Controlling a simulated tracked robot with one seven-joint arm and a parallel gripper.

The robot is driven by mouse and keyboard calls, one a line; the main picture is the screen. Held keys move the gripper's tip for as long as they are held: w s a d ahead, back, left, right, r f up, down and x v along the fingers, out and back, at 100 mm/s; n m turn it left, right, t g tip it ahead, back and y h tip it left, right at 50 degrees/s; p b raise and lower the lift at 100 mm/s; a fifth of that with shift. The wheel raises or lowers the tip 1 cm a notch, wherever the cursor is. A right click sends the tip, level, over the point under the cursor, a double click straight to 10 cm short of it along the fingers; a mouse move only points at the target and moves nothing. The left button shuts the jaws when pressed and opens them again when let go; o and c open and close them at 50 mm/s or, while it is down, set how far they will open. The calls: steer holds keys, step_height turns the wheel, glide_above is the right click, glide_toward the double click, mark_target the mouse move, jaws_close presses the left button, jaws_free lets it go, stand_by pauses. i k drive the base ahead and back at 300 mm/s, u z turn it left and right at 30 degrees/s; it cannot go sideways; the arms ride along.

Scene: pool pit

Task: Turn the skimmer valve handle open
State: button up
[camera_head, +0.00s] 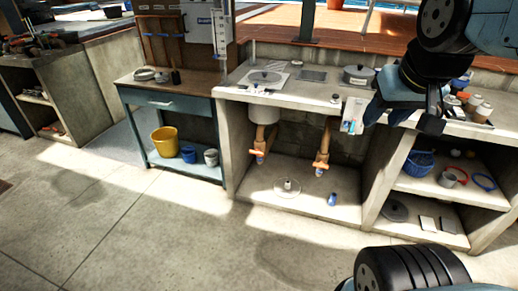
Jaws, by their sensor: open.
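Two brownish pipes with orange valve handles stand in the open bay under the concrete counter. The left orange handle (258,155) is below a white cylinder (263,115). The right orange handle (321,165) is on the other pipe. No readable label shows which one is the skimmer valve, and the handles are too small to tell their exact setting. My gripper (405,115) is at the upper right, in front of the counter, open and apparently empty. It is up and to the right of both handles and apart from them.
The concrete counter (305,92) overhangs the bay. Shelves with a blue basket (419,163) are on the right. A yellow bucket (164,141) is on the left bench.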

mark_target(257, 152)
steer(key=z, duration=0.05)
steer(key=i, duration=0.95)
steer(key=u, duration=0.1)
